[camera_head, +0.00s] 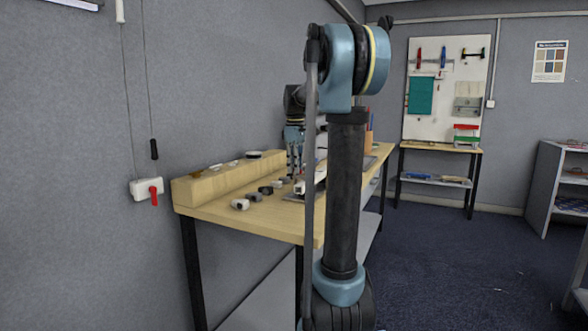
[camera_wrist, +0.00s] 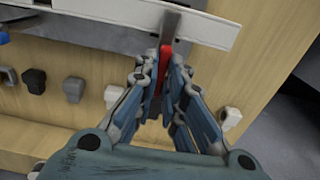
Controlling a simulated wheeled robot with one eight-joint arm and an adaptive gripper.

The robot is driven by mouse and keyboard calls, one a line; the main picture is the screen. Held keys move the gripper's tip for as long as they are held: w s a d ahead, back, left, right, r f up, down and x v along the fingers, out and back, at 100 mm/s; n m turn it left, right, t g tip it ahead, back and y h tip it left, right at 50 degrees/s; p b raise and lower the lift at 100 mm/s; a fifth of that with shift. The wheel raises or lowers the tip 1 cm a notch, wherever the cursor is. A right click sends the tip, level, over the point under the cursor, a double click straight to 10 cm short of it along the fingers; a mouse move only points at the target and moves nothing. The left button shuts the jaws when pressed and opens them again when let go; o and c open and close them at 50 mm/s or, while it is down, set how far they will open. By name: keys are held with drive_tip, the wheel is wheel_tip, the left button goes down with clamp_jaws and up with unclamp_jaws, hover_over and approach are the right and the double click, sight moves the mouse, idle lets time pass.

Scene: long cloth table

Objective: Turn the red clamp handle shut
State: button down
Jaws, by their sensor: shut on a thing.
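The red clamp handle (camera_wrist: 164,63) shows in the wrist view as a narrow red strip between the two fingers of my gripper (camera_wrist: 163,72). The fingers are closed on it from both sides, and they hide part of it. A dark metal bar (camera_wrist: 172,24) continues from the handle toward the top of the view, crossing a pale flat bar (camera_wrist: 205,26). A grey metal plate (camera_wrist: 105,32) lies behind. In the head view my gripper (camera_head: 295,166) points down over the table beside the fixture; the handle is too small to make out there.
Several small dark and white blocks, including a white one (camera_head: 240,204), sit on the wooden table (camera_head: 275,225) near its front. A raised wooden ledge (camera_head: 205,184) runs along the wall. A wall box has its own red lever (camera_head: 154,191). The floor at right is open.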

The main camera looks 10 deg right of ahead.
drive_tip(key=shift+d, duration=0.1)
drive_tip(key=c, duration=1.7)
unclamp_jaws()
drive_tip(key=shift+r, duration=0.1)
wheel_tip(320, 180, up, 12)
drive_tip(key=shift+w+f, duration=0.1)
